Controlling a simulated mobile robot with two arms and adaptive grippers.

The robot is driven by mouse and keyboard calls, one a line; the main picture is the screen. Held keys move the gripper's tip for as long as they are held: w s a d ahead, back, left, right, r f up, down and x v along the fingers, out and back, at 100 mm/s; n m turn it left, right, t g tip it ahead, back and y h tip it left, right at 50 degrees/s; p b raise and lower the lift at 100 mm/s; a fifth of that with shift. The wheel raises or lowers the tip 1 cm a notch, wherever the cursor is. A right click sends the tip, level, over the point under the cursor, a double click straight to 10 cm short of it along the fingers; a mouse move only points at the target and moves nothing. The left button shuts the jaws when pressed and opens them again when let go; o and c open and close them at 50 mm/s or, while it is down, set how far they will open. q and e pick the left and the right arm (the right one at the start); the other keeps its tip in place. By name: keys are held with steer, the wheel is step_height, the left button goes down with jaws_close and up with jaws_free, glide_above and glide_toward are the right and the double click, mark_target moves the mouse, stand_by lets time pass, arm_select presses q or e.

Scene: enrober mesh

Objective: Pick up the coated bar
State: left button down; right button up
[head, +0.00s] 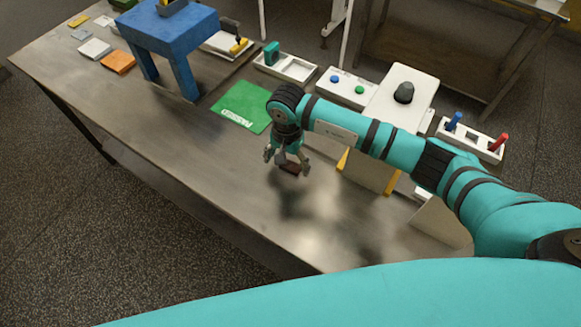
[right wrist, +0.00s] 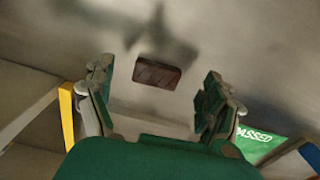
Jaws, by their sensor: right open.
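The coated bar is a small dark brown block (right wrist: 158,74) lying on the bare metal table. In the right wrist view it shows beyond and between the two spread fingers, touching neither. In the head view the bar (head: 290,168) is partly hidden by my right gripper (head: 288,162), which hangs just over it. My right gripper (right wrist: 155,95) is open and empty, with a finger on each side of the bar's place in the picture. My left gripper is in neither view.
A green mat marked PASSED (head: 241,106) lies just behind the gripper. A blue stand (head: 170,30) stands at the back left. White trays (head: 298,68) line the far edge. The table's front left is clear.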

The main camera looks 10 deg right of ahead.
mark_target(288, 168)
step_height(288, 168, down, 3)
steer(key=shift+b, duration=0.5)
steer(key=shift+r, duration=0.1)
steer(key=shift+c, duration=0.2)
steer(key=c, duration=0.9)
steer(key=shift+c, duration=0.2)
